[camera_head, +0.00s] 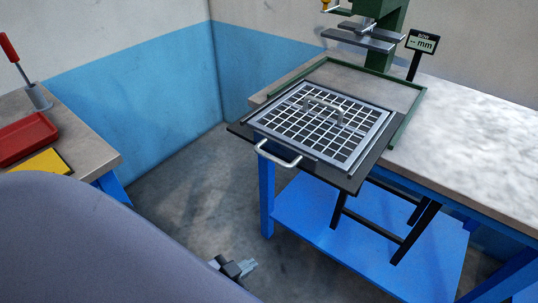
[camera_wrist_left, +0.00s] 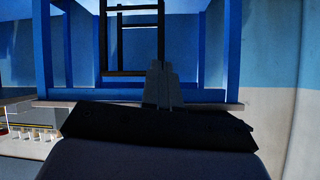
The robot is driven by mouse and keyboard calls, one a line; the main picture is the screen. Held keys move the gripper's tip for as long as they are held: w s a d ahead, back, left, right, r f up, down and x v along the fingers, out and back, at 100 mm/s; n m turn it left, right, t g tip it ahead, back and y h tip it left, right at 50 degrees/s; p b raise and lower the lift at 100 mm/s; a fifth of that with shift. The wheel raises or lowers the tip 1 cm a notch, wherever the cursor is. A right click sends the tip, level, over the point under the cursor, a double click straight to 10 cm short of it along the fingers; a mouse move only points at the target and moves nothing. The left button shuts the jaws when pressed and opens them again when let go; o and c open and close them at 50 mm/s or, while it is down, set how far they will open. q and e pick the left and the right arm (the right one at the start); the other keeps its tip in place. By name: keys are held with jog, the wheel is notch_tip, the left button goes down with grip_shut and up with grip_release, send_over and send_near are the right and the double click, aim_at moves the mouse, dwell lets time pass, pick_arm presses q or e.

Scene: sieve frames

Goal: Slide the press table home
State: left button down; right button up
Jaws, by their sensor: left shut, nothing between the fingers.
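The press table (camera_head: 356,181) is a dark sliding plate that juts out past the near edge of the bench. A silver sieve frame (camera_head: 295,144) with a white grid and an arched handle lies on it. A pale bar handle (camera_head: 280,159) sticks out from the plate's front left edge. The green press (camera_head: 384,40) stands behind, at the back of the bench. My left gripper (camera_head: 248,266) is low over the floor, shut and empty, well apart from the handle. Its fingers also show in the left wrist view (camera_wrist_left: 162,85). My right gripper is in neither view.
A green guide rim (camera_head: 408,118) borders the slide area. A small display (camera_head: 421,43) stands at the back. The blue bench has a lower shelf (camera_head: 350,240) and dark struts. At left, another table holds a red tray (camera_head: 27,138) and a yellow item (camera_head: 40,163). Floor between is clear.

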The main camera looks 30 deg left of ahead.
aim_at(267, 148)
pick_arm(q)
jog(key=w+a+r+m+t+b, duration=0.3)
jog(key=a+r+m, duration=0.2)
jog(key=r+m, duration=0.25)
jog(key=w+a+r+m+t+b, duration=0.2)
jog(key=a+r+m+t+b, duration=0.15)
jog(key=a+r+m, duration=0.35)
jog(key=shift+m, duration=0.45)
jog(key=w+p, duration=0.1)
jog(key=w, duration=0.3)
jog(key=w+d, duration=0.1)
jog(key=w, duration=0.3)
jog(key=w+d+r+p, duration=0.1)
jog(key=w, duration=0.3)
jog(key=shift+w+d+p, duration=0.2)
jog(key=shift+w+p, duration=0.1)
jog(key=shift+p, duration=0.05)
jog(key=shift+w+d+f, duration=0.1)
jog(key=shift+w+f, duration=0.05)
jog(key=shift+w, duration=0.7)
